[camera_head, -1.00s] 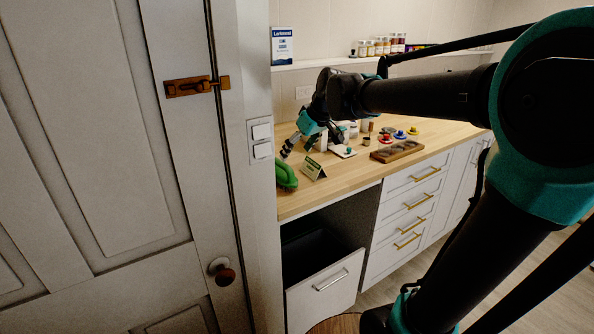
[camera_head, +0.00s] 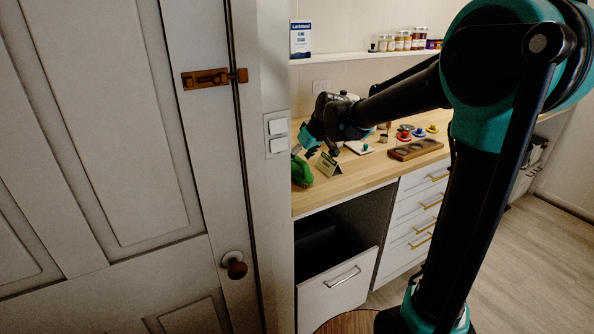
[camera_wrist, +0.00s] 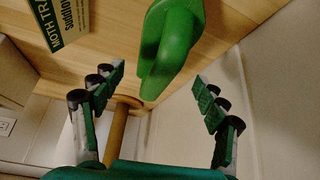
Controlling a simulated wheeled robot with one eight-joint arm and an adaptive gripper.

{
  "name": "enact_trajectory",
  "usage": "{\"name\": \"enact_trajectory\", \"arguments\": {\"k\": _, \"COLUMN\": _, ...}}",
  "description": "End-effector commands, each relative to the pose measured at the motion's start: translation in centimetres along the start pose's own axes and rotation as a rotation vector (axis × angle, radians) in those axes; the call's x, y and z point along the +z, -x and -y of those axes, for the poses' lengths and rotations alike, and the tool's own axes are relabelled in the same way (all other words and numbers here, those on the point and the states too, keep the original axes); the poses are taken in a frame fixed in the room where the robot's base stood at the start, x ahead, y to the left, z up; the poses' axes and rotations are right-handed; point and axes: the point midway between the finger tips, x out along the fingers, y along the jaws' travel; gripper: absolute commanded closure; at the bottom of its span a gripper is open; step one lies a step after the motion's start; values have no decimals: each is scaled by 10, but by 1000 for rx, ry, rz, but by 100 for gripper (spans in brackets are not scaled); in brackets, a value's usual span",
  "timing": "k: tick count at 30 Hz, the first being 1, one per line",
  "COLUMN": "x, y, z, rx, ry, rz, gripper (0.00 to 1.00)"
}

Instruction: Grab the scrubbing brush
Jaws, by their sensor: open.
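The scrubbing brush (camera_head: 301,172) is green and lies at the left end of the wooden counter, beside the door frame. In the wrist view the green brush (camera_wrist: 168,45) shows at the top middle, beyond and between the two sets of fingers. My gripper (camera_head: 305,147) is just above and behind the brush in the head view. In the wrist view my gripper (camera_wrist: 160,95) is open, its fingers spread wide to left and right with nothing between the pads. I cannot tell the exact gap to the brush.
A small "moth trap" card (camera_head: 328,165) stands right of the brush; it also shows in the wrist view (camera_wrist: 62,18). A wooden rod (camera_wrist: 117,130) is near the left fingers. A white door (camera_head: 120,150) stands left. A wooden tray (camera_head: 415,150) sits further right.

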Motion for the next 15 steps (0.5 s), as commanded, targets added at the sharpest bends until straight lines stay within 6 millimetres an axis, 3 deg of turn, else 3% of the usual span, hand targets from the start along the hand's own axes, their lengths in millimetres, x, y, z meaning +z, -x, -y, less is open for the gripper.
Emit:
{"name": "enact_trajectory", "arguments": {"k": 10, "x": -1, "y": -40, "z": -4, "rx": -1, "ry": 1, "rz": 0, "gripper": 27}}
{"name": "enact_trajectory", "arguments": {"k": 15, "x": 0, "y": -51, "z": -4, "rx": 0, "ry": 1, "rz": 0, "gripper": 27}}
